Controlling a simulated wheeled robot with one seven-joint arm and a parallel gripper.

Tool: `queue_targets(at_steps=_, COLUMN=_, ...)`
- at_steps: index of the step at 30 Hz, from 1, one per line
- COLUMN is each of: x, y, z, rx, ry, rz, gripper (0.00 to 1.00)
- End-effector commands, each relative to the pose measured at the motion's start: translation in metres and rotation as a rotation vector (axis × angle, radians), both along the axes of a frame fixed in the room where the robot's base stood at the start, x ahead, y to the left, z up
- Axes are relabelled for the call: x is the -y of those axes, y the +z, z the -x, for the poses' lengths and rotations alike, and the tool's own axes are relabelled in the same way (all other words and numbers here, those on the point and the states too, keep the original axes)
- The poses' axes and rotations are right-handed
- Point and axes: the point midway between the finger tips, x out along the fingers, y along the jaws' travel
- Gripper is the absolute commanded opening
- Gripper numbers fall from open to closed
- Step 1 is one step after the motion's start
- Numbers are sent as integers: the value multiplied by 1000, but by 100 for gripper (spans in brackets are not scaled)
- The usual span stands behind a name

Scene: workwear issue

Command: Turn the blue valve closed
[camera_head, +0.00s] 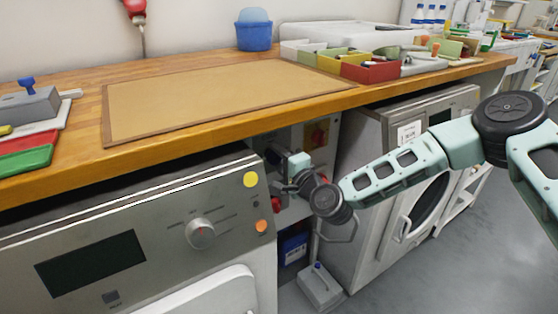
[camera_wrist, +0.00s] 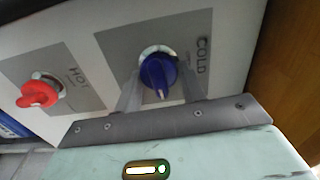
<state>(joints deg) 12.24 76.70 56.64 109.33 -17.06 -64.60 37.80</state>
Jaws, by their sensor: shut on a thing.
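The blue valve (camera_wrist: 158,68) is a round knob with a raised grip bar and a pale pointer mark, on a grey plate marked COLD in the wrist view. My gripper (camera_wrist: 160,88) has one finger on each side of the knob and is shut on it. In the head view my arm reaches into the gap under the counter between two machines. The blue valve is hidden there behind my wrist and gripper.
A red valve (camera_wrist: 38,94) sits on a plate marked HOT, left of the blue one. The wooden counter (camera_head: 230,122) overhangs the gap. A washing machine front (camera_head: 150,240) stands at left, another white machine (camera_head: 362,190) at right. A blue container (camera_head: 293,247) is below.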

Motion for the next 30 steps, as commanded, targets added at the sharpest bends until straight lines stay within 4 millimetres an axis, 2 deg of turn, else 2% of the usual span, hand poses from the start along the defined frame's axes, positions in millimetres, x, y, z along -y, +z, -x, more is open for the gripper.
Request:
queue_targets(at_steps=20, x=1, y=-2, z=0, rx=-35, ry=0, rz=-45, gripper=17)
queue_targets(at_steps=21, x=1, y=-2, z=0, rx=-35, ry=0, rz=-45, gripper=51)
queue_targets(at_steps=22, x=0, y=-2, z=0, rx=-35, ry=0, rz=-45, gripper=59)
queue_targets(at_steps=30, x=0, y=-1, z=0, rx=-32, ry=0, rz=-44, gripper=61)
